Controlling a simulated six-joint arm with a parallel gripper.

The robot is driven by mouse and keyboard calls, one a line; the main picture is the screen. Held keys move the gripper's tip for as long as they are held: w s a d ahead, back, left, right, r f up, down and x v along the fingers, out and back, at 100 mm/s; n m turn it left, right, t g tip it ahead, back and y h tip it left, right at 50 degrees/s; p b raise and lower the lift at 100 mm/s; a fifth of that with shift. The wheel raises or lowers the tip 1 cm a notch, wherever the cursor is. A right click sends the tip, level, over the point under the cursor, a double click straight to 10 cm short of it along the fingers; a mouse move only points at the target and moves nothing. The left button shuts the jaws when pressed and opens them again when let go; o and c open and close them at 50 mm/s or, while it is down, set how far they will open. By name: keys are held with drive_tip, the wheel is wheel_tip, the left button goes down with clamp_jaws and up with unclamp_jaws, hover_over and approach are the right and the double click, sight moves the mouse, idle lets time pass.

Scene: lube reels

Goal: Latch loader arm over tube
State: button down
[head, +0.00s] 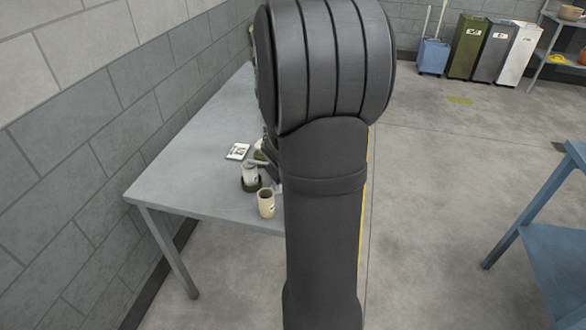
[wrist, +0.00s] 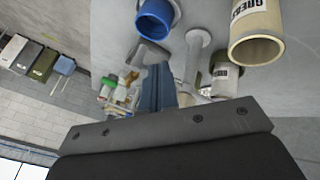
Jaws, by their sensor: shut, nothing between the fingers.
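In the wrist view, which looks tilted, my gripper (wrist: 160,88) shows as narrow blue-grey fingers, closed together and empty. Just right of them is a pale grey lever with a rounded end (wrist: 197,42), which looks like the loader arm. Right of that is a white labelled cylinder (wrist: 226,78), possibly the tube, partly hidden by my gripper body. In the head view a white cylinder in a dark base (head: 250,176) stands on the table, with a grey bar at its top. I cannot tell whether the bar is latched. My arm hides my fingers there.
A beige cup labelled GREASE (wrist: 256,40) and a blue cup (wrist: 155,20) are close by in the wrist view. A beige cup (head: 266,203) stands near the table's (head: 190,185) front edge. A white card (head: 238,151) lies behind. The table's left part is clear.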

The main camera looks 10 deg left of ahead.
drive_tip(key=s+d+r, duration=0.3)
drive_tip(key=s+r, duration=0.3)
drive_tip(key=r, duration=0.2)
drive_tip(key=shift+s+d+r, duration=0.25)
drive_tip(key=shift+r, duration=0.15)
drive_tip(key=shift+f, duration=0.1)
drive_tip(key=w+a+f, duration=0.3)
drive_tip(key=w+f, duration=0.5)
drive_tip(key=f, duration=0.1)
drive_tip(key=shift+w+a, duration=0.15)
drive_tip(key=shift+a, duration=0.1)
idle(0.5)
